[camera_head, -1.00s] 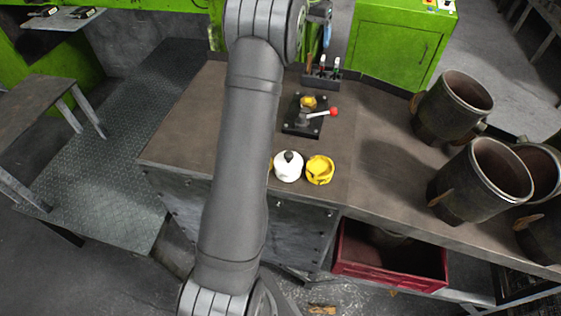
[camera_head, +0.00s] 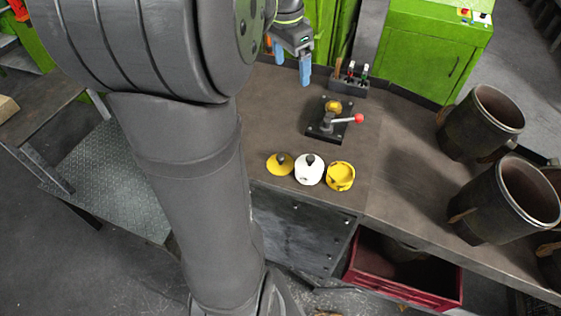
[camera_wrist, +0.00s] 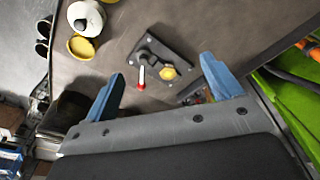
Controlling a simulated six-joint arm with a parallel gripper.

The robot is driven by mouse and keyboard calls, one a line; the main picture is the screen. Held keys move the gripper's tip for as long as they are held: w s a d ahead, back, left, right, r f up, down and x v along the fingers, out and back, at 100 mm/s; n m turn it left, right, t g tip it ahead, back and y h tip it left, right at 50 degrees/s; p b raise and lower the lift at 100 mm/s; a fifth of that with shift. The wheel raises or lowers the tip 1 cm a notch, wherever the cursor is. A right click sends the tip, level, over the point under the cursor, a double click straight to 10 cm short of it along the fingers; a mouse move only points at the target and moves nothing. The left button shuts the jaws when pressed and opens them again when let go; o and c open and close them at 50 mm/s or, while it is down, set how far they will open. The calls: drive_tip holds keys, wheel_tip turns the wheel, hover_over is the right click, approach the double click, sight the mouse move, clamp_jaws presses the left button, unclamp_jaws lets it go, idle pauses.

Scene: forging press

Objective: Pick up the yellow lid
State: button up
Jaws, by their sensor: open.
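The yellow lid (camera_head: 279,167), a flat yellow disc with a dark knob, lies on the brown bench near its front edge. A white round pot (camera_head: 309,172) with a dark knob stands just right of it, then an open yellow cup (camera_head: 341,178). My gripper (camera_head: 292,63) is open and empty, above the bench's back left part, well behind the lid. In the wrist view, my gripper's blue fingers (camera_wrist: 160,73) are apart with the white pot (camera_wrist: 90,20) and yellow cup (camera_wrist: 80,47) to the upper left.
A black clamp fixture (camera_head: 328,128) with a red-knobbed lever (camera_head: 358,118) and a yellow piece stands behind the pot. A tool rack (camera_head: 348,86) is at the back. Large metal cylinders (camera_head: 480,122) stand on the right. A red crate (camera_head: 400,280) sits below the bench.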

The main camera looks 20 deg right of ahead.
drive_tip(key=m, duration=0.2)
hover_over(281, 156)
drive_tip(key=a, duration=0.2)
wheel_tip(281, 156, down, 2)
drive_tip(key=f, duration=0.6)
drive_tip(key=d+f, duration=0.1)
drive_tip(key=f, duration=1.1)
drive_tip(key=shift+d, duration=0.4)
drive_tip(key=c, duration=1)
